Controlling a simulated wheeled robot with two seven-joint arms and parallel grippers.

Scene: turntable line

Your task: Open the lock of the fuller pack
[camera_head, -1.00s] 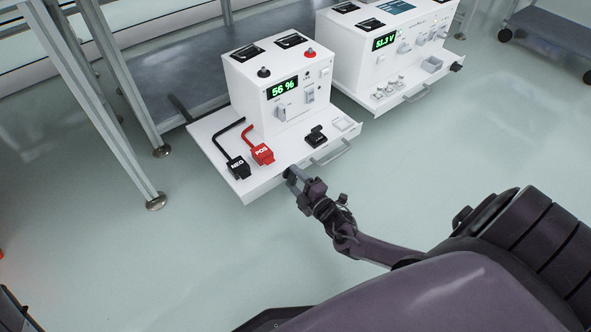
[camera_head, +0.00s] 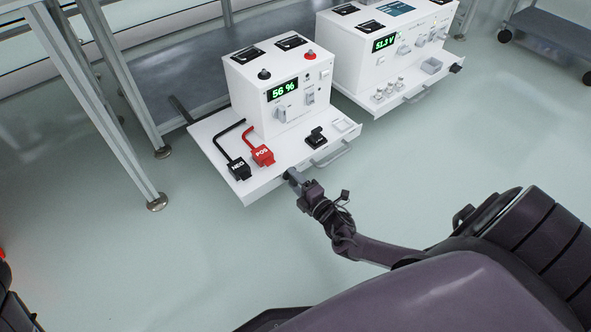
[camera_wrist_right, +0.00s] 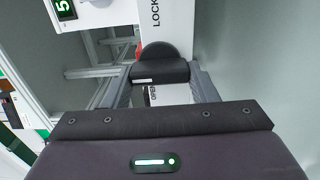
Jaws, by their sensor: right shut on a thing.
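The white pack whose display reads 56 % (camera_head: 283,88) stands on a white tray (camera_head: 262,182) with black NEG and red POS connectors. A dark lock knob (camera_wrist_right: 160,72) is on the tray's front, seen in the right wrist view between a LOCK label (camera_wrist_right: 156,14) and an OPEN label (camera_wrist_right: 152,94). My right gripper (camera_wrist_right: 160,76) is shut on this knob, one finger on each side. In the head view the right gripper (camera_head: 293,177) hides the knob at the tray's front edge.
A second white pack, showing 51.2 V (camera_head: 384,42), stands on its own tray to the right. A tray handle (camera_head: 333,156) lies right of my right gripper. Metal frame legs (camera_head: 120,150) stand at left. The floor in front is clear.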

